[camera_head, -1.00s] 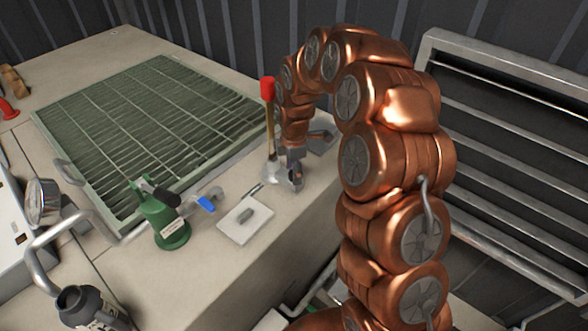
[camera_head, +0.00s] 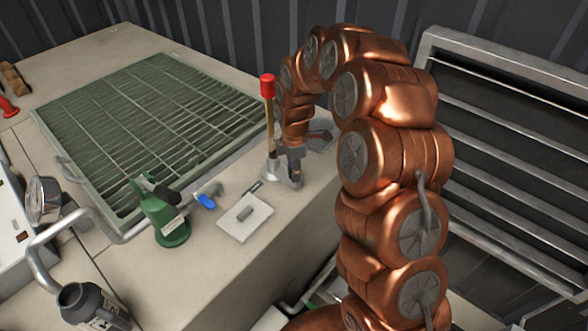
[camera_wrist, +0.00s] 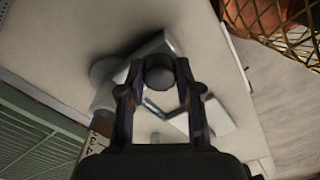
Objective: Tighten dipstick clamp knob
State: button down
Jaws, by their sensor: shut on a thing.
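The dipstick stands upright with a red cap (camera_head: 268,86) and a tan stick (camera_head: 270,125). Its pale clamp base (camera_head: 272,170) is at the bench edge of the grate. My gripper (camera_head: 295,178) points down just right of the base. In the wrist view, my gripper (camera_wrist: 158,85) has its two fingers closed around a dark round knob (camera_wrist: 158,70). Grey clamp metal (camera_wrist: 150,45) shows beyond the fingers. The marked stick (camera_wrist: 98,132) is just left of the gripper. The knob's thread is hidden.
A white plate with a small grey piece (camera_head: 244,218) lies in front of the gripper. A green valve body (camera_head: 165,222) and a blue-handled valve (camera_head: 205,201) stand to the left. A green grate (camera_head: 150,115) lies behind. A louvred metal frame (camera_head: 510,130) is at right.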

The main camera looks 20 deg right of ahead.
jog(key=shift+f+m+b, duration=0.15)
jog(key=shift+m+b, duration=0.15)
jog(key=shift+b, duration=0.1)
jog(key=m+b, duration=0.3)
jog(key=shift+f+m+b, duration=0.15)
jog(key=shift+m+b, duration=0.15)
jog(key=m+b, duration=0.3)
jog(key=m, duration=0.1)
jog(key=shift+m, duration=0.3)
jog(key=m+b, duration=0.2)
jog(key=m, duration=0.1)
jog(key=shift+m, duration=0.3)
jog(key=m+b, duration=0.2)
jog(key=m, duration=0.4)
jog(key=shift+r+b, duration=0.2)
jog(key=shift+b, duration=0.2)
jog(key=m, duration=0.6)
jog(key=shift+m+b, duration=0.3)
jog(key=shift+m, duration=0.1)
jog(key=shift+r, duration=0.1)
